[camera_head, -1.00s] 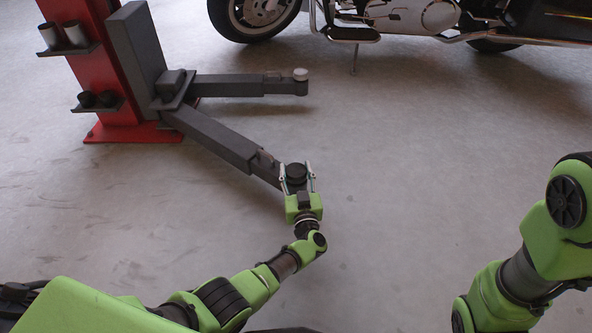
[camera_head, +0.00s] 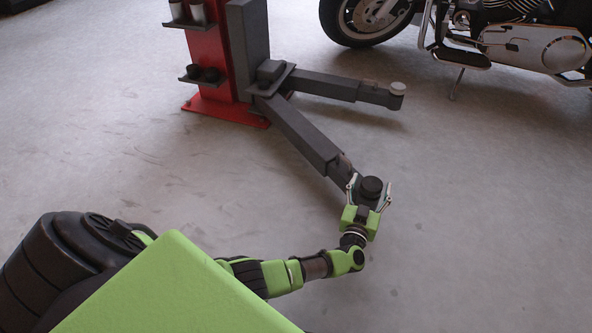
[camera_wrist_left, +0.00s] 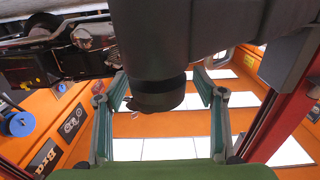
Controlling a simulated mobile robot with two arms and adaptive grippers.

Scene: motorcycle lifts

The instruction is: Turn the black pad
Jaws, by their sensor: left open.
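The black pad (camera_head: 371,186) is a short dark round piece at the outer end of the nearer grey lift arm (camera_head: 303,138). My left gripper (camera_head: 369,193) is open, with one finger on each side of the pad. The left wrist view shows a dark round part, which looks like the pad (camera_wrist_left: 158,98), between the two spread fingers (camera_wrist_left: 160,92), with a gap on each side. My right gripper is not in view.
A red lift post (camera_head: 210,60) stands at the upper left. A second lift arm (camera_head: 325,86) with a light-topped pad (camera_head: 398,89) reaches right behind the nearer one. A motorcycle (camera_head: 535,45) stands at the upper right. The floor at right is clear.

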